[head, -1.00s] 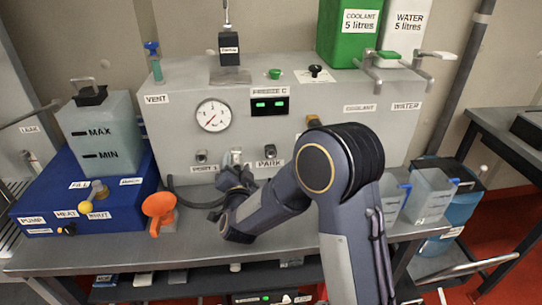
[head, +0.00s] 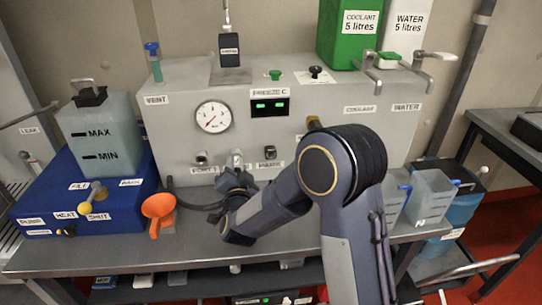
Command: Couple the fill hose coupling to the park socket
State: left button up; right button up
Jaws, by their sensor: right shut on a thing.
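My right gripper (head: 236,178) is in front of the grey panel, just below and left of the park socket (head: 270,153). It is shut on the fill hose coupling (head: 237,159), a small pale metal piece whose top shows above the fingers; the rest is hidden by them. The coupling stands between the port 1 socket (head: 202,158) and the park socket, apart from the park socket in the picture. Its distance from the panel cannot be told. My left gripper is not in view.
A blue unit (head: 130,207) with a translucent tank (head: 100,140) is farther left. Clear jugs (head: 430,195) stand at the right, beyond my arm.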

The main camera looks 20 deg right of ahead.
jog(key=shift+s, duration=0.25)
jog(key=shift+s+a, duration=0.15)
jog(key=shift+s, duration=0.15)
jog(key=shift+b+v, duration=0.7)
jog(key=shift+v, duration=0.45)
jog(key=shift+s+a, duration=0.1)
jog(key=shift+s, duration=0.1)
jog(key=shift+b+v, duration=0.65)
jog(key=shift+v, duration=1.5)
